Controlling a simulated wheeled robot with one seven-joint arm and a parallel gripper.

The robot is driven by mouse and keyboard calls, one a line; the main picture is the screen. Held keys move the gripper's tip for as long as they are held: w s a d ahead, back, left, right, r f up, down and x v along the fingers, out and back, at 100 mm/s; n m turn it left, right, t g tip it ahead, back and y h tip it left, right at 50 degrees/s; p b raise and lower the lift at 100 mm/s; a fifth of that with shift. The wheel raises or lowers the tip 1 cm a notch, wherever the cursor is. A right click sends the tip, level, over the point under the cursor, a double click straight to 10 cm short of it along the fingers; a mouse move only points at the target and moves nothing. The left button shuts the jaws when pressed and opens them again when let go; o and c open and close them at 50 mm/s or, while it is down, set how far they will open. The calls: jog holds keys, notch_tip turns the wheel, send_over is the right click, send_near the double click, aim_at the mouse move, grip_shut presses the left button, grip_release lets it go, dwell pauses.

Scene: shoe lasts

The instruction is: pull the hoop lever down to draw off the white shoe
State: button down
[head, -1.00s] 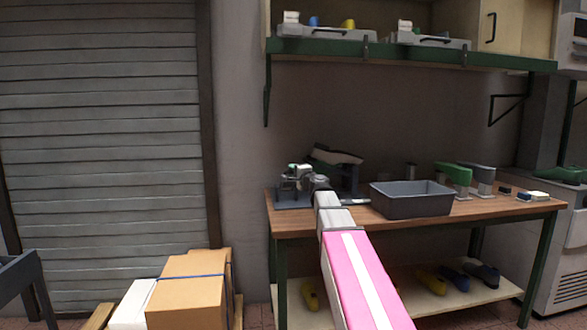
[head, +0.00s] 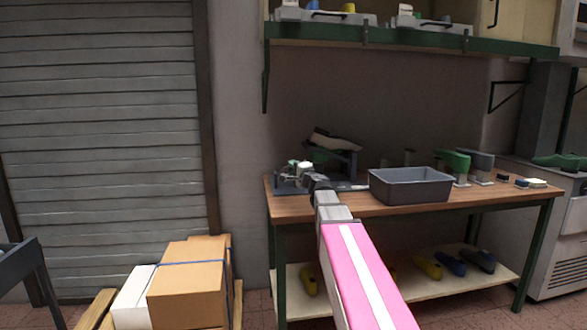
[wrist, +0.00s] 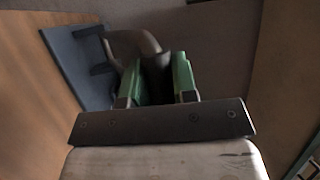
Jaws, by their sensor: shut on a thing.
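The white shoe (head: 333,139) sits tilted on the stand at the back left of the bench, its left end higher, with green (head: 320,156) showing beneath it. My gripper (head: 297,168) is low over the bench's left end, in front and to the left of the shoe. In the wrist view its green fingers (wrist: 159,78) are closed on a dark part between them, which I take to be the hoop lever (wrist: 154,62). A pale grey curved piece (wrist: 128,44) meets this part. The blue-grey base plate (wrist: 78,62) lies behind. The shoe is not clear in the wrist view.
A grey bin (head: 411,187) stands on the bench (head: 375,207) right of my arm. Green and grey lasts (head: 457,163) stand farther right. A green-edged shelf (head: 400,43) hangs above.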

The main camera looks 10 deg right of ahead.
jog(key=shift+s+f, duration=0.1)
jog(key=shift+f, duration=0.15)
jog(key=c, duration=1.1)
grip_release()
jog(key=shift+o, duration=1)
jog(key=v, duration=1)
jog(key=shift+s+d, duration=0.2)
jog(key=shift+s, duration=0.15)
jog(key=shift+f, duration=0.1)
